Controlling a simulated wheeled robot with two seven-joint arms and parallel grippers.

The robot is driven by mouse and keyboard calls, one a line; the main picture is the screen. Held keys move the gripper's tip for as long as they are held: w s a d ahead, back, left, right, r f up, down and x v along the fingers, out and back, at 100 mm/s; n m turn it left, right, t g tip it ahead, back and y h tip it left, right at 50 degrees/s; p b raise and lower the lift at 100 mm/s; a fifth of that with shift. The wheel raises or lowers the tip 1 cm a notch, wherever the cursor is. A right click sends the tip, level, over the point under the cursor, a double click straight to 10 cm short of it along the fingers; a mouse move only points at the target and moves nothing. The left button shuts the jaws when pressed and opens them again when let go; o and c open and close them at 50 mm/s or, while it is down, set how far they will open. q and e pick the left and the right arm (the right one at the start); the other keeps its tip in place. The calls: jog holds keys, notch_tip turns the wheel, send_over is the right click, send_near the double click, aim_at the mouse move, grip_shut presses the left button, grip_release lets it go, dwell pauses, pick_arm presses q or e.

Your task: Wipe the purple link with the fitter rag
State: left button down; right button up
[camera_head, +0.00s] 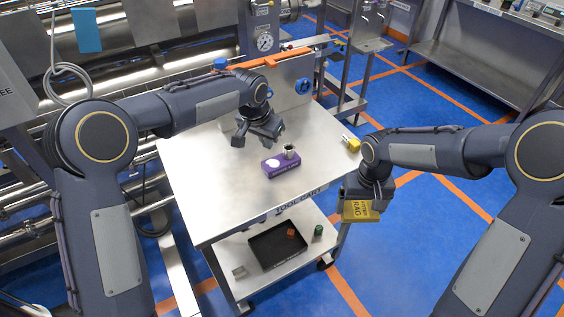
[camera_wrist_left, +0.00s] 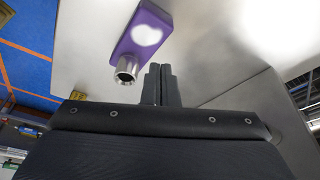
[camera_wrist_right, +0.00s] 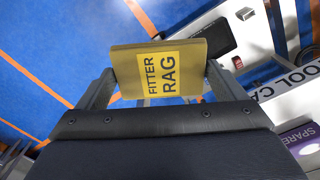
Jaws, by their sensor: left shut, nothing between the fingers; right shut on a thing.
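The purple link (camera_head: 279,164) lies on the top of the tool cart, a block with a white patch on it and a metal cylinder at one end. It also shows in the left wrist view (camera_wrist_left: 146,33), beyond the left fingertips and apart from them. My left gripper (camera_head: 258,138) is shut and empty, above the cart top behind the link. My right gripper (camera_head: 362,205) is shut on the fitter rag (camera_head: 359,211), a yellow-brown block with a "FITTER RAG" label. In the right wrist view the rag (camera_wrist_right: 160,70) sits between both fingers, beyond the cart's right edge.
The tool cart's steel top (camera_head: 220,195) is mostly clear. Its lower shelf holds a black tray (camera_head: 277,247) with a small orange-brown thing, and a green thing (camera_head: 318,231) beside the tray. A yellow object (camera_head: 352,144) is at the cart's right corner. Machinery stands behind.

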aim_at(268, 161)
pick_arm(q)
jog(key=shift+f+b, duration=1.45)
jog(key=shift+f, duration=0.85)
pick_arm(e)
jog(key=shift+f, duration=1.5)
pick_arm(q)
jog(key=shift+r, duration=0.1)
jog(key=shift+r+p, duration=2.35)
jog(key=shift+r, duration=0.6)
pick_arm(e)
jog(key=shift+r, duration=2.35)
